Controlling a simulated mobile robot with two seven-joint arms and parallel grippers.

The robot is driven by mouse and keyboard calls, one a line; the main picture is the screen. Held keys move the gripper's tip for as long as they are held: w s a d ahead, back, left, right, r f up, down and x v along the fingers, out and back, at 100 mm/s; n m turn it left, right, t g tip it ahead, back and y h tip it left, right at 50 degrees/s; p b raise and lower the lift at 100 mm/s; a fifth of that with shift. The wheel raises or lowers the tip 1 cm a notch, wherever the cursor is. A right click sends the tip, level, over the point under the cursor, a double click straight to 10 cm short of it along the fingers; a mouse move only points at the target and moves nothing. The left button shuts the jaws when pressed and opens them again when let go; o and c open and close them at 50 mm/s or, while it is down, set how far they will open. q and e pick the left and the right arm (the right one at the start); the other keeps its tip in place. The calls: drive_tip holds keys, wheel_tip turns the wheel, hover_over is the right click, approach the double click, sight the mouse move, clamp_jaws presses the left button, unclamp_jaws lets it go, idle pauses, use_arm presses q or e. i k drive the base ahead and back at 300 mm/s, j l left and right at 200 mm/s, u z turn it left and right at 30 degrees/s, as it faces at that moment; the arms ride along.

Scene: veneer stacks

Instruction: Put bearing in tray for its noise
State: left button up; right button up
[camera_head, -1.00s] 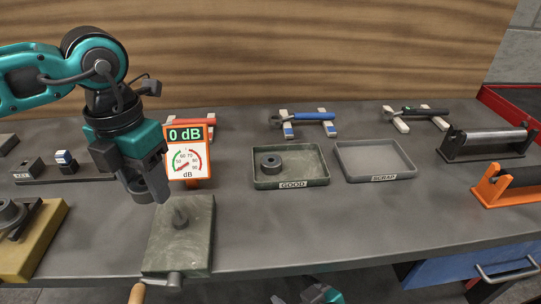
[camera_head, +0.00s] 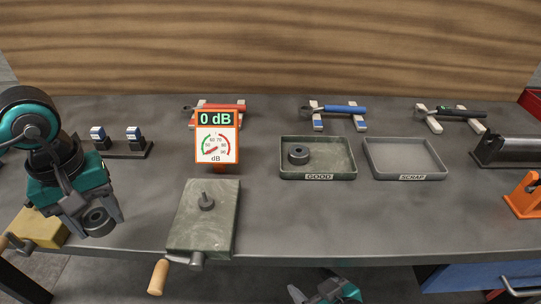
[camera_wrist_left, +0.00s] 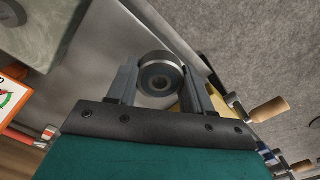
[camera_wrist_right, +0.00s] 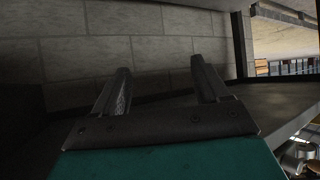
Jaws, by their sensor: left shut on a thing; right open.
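My left gripper (camera_head: 98,217) is shut on a dark ring-shaped bearing (camera_head: 97,222), held above the table's front left part. The left wrist view shows the bearing (camera_wrist_left: 160,76) between the two fingers. The GOOD tray (camera_head: 340,174) holds another dark bearing (camera_head: 298,153) at its left. The SCRAP tray (camera_head: 405,174) beside it is empty. The orange-framed meter (camera_head: 217,138) reads 0 dB. The test block (camera_head: 204,225) has a bare upright spindle (camera_head: 206,201) and a wooden-handled crank. My right gripper (camera_wrist_right: 158,88) is open and empty, below the table front.
A yellow block (camera_head: 38,230) is partly hidden behind my left arm. Red, blue and black-handled tools (camera_head: 340,109) lie on rests along the back. An orange stand (camera_head: 524,195) is at the right. The table between block and trays is clear.

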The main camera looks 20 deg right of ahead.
sight(332, 160)
drive_tip(key=k, duration=0.4)
drive_tip(key=k+z, duration=0.15)
drive_tip(key=z, duration=0.3)
drive_tip(key=k+z, duration=0.1)
drive_tip(key=z, duration=0.35)
drive_tip(key=i+l+z, duration=0.2)
drive_tip(key=z, duration=0.15)
drive_tip(key=i+z, duration=0.3)
drive_tip(key=i+l, duration=0.1)
drive_tip(key=i, duration=0.35)
